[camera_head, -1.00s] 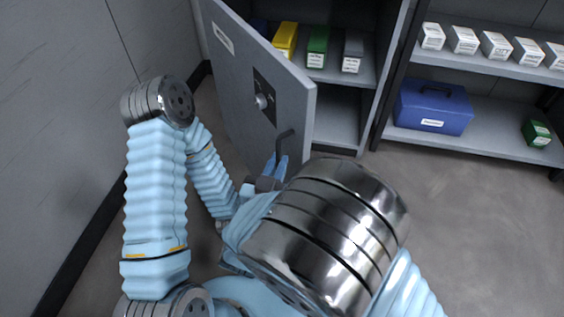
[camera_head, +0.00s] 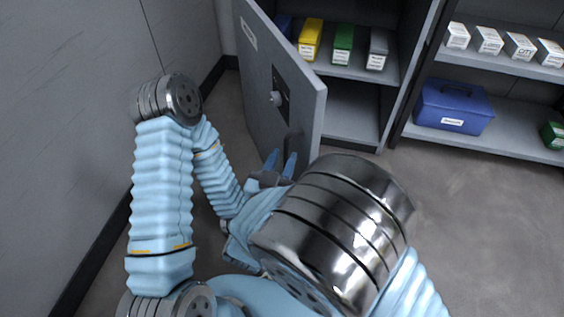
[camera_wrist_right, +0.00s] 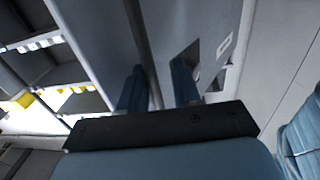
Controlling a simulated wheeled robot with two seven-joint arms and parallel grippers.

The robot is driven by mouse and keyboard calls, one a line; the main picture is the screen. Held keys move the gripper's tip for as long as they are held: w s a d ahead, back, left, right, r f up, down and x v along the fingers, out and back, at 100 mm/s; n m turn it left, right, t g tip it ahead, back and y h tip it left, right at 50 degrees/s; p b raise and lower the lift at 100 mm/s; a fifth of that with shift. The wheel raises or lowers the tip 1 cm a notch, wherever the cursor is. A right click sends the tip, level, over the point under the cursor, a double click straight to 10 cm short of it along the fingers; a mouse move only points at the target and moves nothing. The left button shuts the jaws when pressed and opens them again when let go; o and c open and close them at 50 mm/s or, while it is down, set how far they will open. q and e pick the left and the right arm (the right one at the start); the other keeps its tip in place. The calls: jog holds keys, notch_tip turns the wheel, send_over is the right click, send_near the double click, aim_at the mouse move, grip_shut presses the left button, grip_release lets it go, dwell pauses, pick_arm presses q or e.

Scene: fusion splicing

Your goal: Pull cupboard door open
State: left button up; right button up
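The grey cupboard door (camera_head: 262,75) stands swung open, with shelves showing behind it.
The open cupboard holds yellow (camera_head: 311,38), green (camera_head: 343,42) and grey (camera_head: 378,48) boxes. A shelf unit to the right holds a blue case (camera_head: 453,106) and several white boxes. A wall (camera_head: 95,90) stands close on the left. Floor at right is clear.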

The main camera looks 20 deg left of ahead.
jog(key=shift+o, duration=0.2)
jog(key=shift+r, duration=0.1)
jog(key=s+d+r+p, duration=0.4)
jog(key=s+r, duration=0.8)
jog(key=s, duration=0.1)
jog(key=shift+s+r, duration=0.3)
jog(key=shift+r, duration=0.1)
jog(key=shift+c, duration=0.5)
